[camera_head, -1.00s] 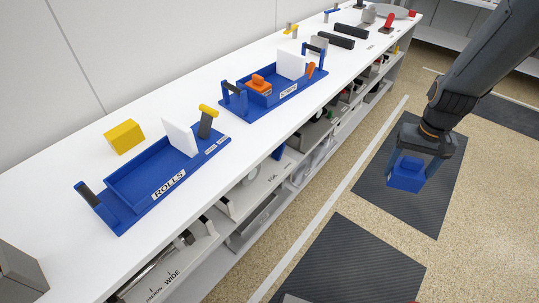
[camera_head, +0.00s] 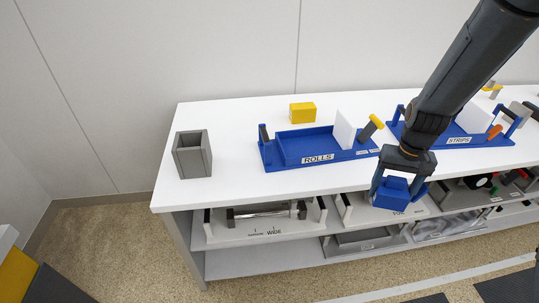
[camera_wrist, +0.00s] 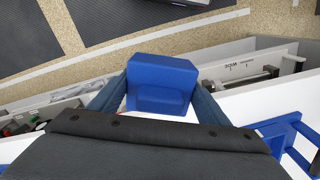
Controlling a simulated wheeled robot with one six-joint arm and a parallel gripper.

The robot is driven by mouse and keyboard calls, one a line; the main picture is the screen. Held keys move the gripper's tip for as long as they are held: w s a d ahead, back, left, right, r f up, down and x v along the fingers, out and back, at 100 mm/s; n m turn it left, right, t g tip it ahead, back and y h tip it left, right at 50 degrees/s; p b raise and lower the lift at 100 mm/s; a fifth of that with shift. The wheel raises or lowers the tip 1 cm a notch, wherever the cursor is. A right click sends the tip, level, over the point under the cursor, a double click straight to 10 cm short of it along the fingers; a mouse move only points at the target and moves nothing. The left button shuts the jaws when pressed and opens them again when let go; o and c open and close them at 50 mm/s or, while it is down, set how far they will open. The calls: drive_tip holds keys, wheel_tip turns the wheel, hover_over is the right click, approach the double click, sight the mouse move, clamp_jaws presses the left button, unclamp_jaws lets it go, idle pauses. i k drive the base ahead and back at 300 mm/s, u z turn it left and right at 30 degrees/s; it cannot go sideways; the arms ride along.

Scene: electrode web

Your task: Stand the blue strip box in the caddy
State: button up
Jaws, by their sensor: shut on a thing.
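The blue strip box (camera_head: 392,193) is held between the fingers of my gripper (camera_head: 399,190), in front of the table's front edge in the head view. In the wrist view the blue box (camera_wrist: 161,84) sits between both fingers, which are shut on its sides. A grey open-topped holder (camera_head: 192,160), which looks like the caddy, stands upright at the table's left end. My gripper is well to the right of it. The holder does not show in the wrist view, and its inside floor is hidden.
A blue ROLLS tray (camera_head: 285,163) with a white divider (camera_head: 343,131) stands mid-table. A yellow block (camera_head: 302,112) lies behind it. A blue STRIPS tray (camera_head: 481,141) is at the right, partly behind my arm. White tabletop (camera_head: 232,150) is bare between holder and ROLLS tray. Shelves run below.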

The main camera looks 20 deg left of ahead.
sight(295, 150)
drive_tip(key=u, duration=0.8)
drive_tip(key=i, duration=1)
